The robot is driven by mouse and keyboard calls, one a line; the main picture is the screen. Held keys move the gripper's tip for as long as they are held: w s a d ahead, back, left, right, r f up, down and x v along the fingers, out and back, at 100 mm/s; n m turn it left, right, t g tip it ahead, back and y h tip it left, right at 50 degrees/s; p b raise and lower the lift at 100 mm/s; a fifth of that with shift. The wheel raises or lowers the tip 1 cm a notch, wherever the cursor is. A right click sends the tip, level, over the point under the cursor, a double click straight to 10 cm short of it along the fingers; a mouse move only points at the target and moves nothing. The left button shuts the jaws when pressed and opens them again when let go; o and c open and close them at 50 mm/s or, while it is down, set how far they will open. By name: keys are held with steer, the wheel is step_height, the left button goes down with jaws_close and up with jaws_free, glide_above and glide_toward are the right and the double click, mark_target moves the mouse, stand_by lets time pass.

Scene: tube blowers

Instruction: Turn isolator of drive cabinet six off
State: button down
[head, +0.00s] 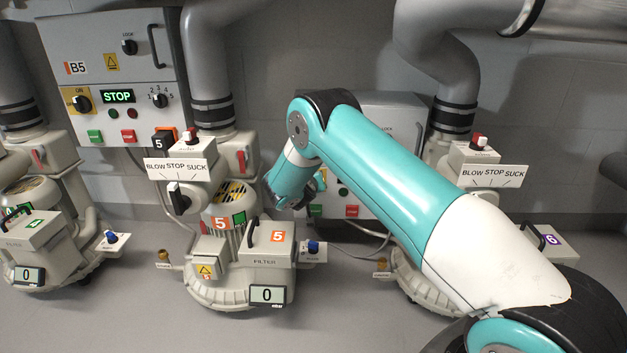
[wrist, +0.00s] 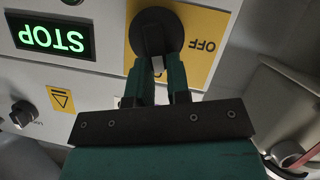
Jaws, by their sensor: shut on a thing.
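In the wrist view, which shows the cabinet front upside down, my gripper (wrist: 157,82) is shut on the grip of a round black isolator knob (wrist: 152,25). The knob sits on a yellow plate (wrist: 202,50) with OFF printed to its right. The knob's grip runs roughly up and down in this picture, not sideways toward OFF; my fingers hide part of it. In the head view, the drive cabinet (head: 392,108) behind my arm is mostly hidden, isolator included. My gripper's fingertips cannot be made out there.
A green STOP display (wrist: 45,38) and a small black lock knob (wrist: 24,112) are on the cabinet front. Cabinet B5 (head: 130,50) hangs at left. Blower 5 (head: 218,265) stands in front, and blower 6's filter (head: 540,250) is partly behind my arm.

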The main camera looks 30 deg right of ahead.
steer(key=shift+w+a+f+n+g+h+b, duration=0.15)
steer(key=shift+a+f+n+h+b, duration=0.15)
steer(key=shift+n+h, duration=0.5)
steer(key=shift+w+a+f+n+g+h+b, duration=0.2)
steer(key=shift+a+n+h+b, duration=0.15)
steer(key=shift+n, duration=0.8)
steer(key=shift+w+a+f+n+g+h+b, duration=0.15)
steer(key=shift+f+n+h+b, duration=0.1)
steer(key=shift+n+h, duration=0.55)
steer(key=shift+n, duration=0.25)
steer(key=c, duration=1.1)
jaws_free()
step_height(320, 180, up, 20)
steer(key=p, duration=0.9)
